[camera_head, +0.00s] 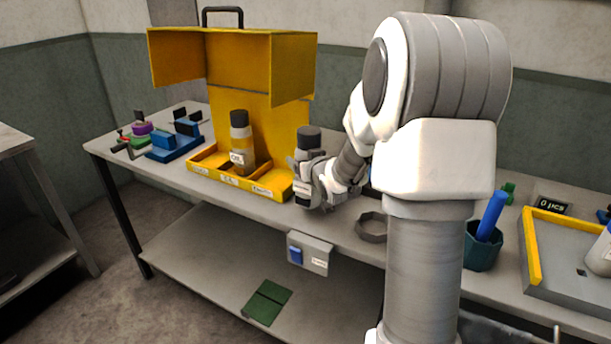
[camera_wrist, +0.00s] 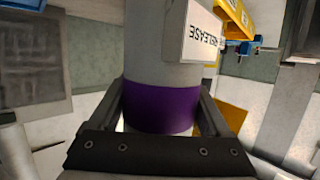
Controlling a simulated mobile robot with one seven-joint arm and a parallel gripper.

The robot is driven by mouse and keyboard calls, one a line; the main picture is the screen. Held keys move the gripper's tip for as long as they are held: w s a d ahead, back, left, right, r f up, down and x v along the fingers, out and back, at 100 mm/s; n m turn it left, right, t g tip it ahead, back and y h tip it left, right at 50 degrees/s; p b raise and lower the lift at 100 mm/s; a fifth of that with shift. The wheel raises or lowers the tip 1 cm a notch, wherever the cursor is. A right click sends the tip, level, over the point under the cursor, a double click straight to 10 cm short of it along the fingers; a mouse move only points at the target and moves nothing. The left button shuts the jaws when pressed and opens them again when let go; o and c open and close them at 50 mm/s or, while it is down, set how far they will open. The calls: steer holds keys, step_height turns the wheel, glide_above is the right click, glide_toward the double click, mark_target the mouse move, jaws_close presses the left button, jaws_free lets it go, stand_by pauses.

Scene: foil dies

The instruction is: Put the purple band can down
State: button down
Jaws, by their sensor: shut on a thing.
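The purple band can is a grey cylinder with a dark cap in the head view (camera_head: 308,142). The wrist view shows its purple band (camera_wrist: 160,108) and a white label reading "RELEASE" up close. My gripper (camera_head: 311,178) is shut on the can around the band; its fingers also show on either side in the wrist view (camera_wrist: 162,118). The can looks upright, just right of the yellow tray (camera_head: 240,180). Its base is hidden by my gripper, so I cannot tell whether it touches anything.
Another can (camera_head: 240,145) with a dark cap stands in the yellow tray, before a raised yellow cabinet (camera_head: 290,65). Blue fixtures (camera_head: 175,147) stand at left.

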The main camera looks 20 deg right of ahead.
steer(key=shift+f+b, duration=0.4)
steer(key=shift+f, duration=1.45)
steer(key=shift+f, duration=0.2)
jaws_free()
steer(key=shift+r, duration=0.25)
steer(key=p+v, duration=0.1)
steer(key=v, duration=1.1)
